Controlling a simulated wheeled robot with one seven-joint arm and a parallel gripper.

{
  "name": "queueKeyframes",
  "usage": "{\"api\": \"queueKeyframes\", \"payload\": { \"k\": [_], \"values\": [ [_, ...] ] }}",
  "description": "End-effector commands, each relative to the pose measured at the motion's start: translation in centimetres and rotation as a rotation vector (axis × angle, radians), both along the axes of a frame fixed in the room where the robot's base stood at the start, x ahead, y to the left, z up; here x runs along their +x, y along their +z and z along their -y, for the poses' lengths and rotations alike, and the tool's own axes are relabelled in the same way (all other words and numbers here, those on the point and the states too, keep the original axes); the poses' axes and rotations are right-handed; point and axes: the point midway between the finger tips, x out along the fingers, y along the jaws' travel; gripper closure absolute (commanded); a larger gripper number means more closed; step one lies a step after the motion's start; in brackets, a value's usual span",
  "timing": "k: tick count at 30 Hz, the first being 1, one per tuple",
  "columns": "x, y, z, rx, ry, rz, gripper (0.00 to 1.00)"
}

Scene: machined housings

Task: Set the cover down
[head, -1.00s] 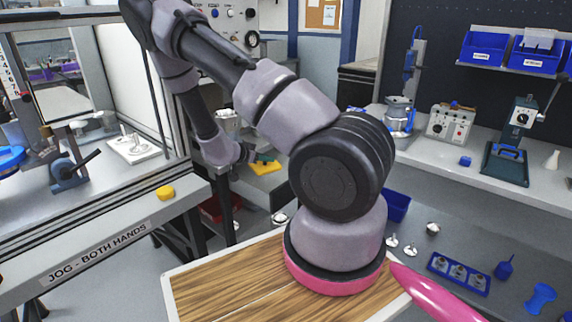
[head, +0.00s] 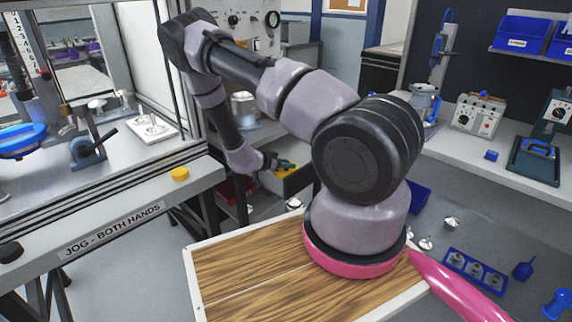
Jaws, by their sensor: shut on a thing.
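My gripper (head: 270,163) is small and far off at the end of my arm, low beyond the wooden top. It is shut on the cover, but the cover's outline is hard to make out. A small dark green piece (head: 286,164) shows at the gripper's tip; I cannot tell if this is the cover or something behind it. A yellow patch (head: 289,173) shows just below the tip. Whether the held cover touches a surface cannot be told from here.
A grey bench with a yellow button (head: 180,174) runs along the left. A white plate (head: 152,128) with metal parts lies in the machine bay. At right are a blue tray (head: 475,272) of metal parts and a grey bench with a control box (head: 478,114).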

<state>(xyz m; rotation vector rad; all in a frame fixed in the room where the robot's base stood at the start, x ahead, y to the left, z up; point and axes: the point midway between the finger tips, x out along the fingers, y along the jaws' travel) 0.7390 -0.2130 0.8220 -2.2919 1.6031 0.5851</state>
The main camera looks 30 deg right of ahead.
Motion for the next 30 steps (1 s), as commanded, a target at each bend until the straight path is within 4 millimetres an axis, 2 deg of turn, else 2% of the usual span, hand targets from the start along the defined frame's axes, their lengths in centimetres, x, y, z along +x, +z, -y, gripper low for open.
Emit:
{"api": "queueKeyframes", "payload": {
  "k": [8, 9, 10, 11, 22, 26, 30],
  "values": [
    [0.1, -0.1, 0.0, 0.0, 0.001, 0.0, 1.0],
    [0.1, -0.1, 0.0, 0.0, 0.0, 0.001, 0.5],
    [0.1, -0.1, 0.0, 0.0, 0.0, 0.001, 0.39],
    [0.1, -0.1, 0.0, 0.0, 0.0, 0.001, 0.32],
    [0.0, 0.2, 0.0, 0.001, 0.0, 0.001, 0.32],
    [-0.4, 0.9, -1.5, 0.002, 0.004, 0.001, 0.32],
    [-1.2, 2.4, -4.0, 0.003, 0.004, 0.002, 0.32]
  ]
}}
